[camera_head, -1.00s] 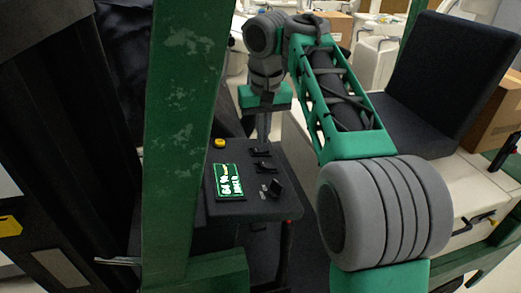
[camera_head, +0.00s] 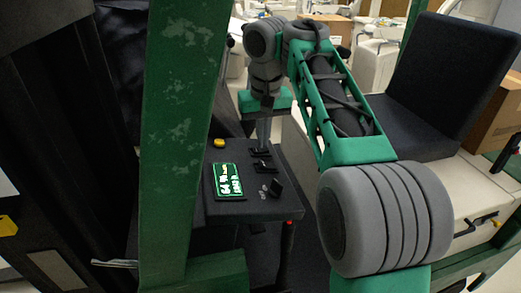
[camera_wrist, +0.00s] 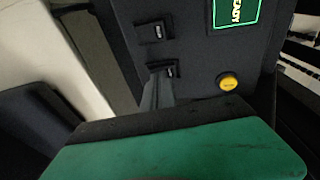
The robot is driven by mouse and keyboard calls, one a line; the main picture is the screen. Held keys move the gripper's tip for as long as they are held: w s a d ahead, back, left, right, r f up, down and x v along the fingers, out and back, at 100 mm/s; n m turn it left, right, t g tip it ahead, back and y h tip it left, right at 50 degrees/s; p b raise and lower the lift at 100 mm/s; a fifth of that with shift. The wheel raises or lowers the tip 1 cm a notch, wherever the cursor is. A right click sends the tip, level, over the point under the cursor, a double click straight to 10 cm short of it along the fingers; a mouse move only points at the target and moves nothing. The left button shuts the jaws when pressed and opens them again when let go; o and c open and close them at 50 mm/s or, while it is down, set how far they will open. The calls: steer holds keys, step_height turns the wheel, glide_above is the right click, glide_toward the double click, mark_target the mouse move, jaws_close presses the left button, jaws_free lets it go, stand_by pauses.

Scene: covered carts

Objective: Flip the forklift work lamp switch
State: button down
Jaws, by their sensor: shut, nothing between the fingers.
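A dark console (camera_head: 240,208) carries a row of small black switches. The far switch (camera_head: 259,152) is beside the tip of my gripper (camera_head: 262,144); the middle switch (camera_head: 263,166) and the near one with a raised cover (camera_head: 276,188) are closer to the camera. In the wrist view my gripper (camera_wrist: 160,78) points down with its narrow fingers together and empty, at the edge of one switch (camera_wrist: 163,67). Another switch (camera_wrist: 153,32) lies beyond it. I cannot tell whether the fingertips touch the switch. The small labels are unreadable, so I cannot tell which is the work lamp switch.
A lit green display (camera_head: 228,180) and a yellow button (camera_head: 219,142) sit on the same console. A green post (camera_head: 175,130) stands left, close to the console. A black seat (camera_head: 450,85) is at right. A box (camera_head: 495,115) stands behind it.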

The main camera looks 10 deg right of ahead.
steer(key=shift+f+b, duration=0.3)
steer(key=shift+f, duration=0.1)
step_height(320, 180, up, 7)
steer(key=p, duration=0.7)
stand_by(0.3)
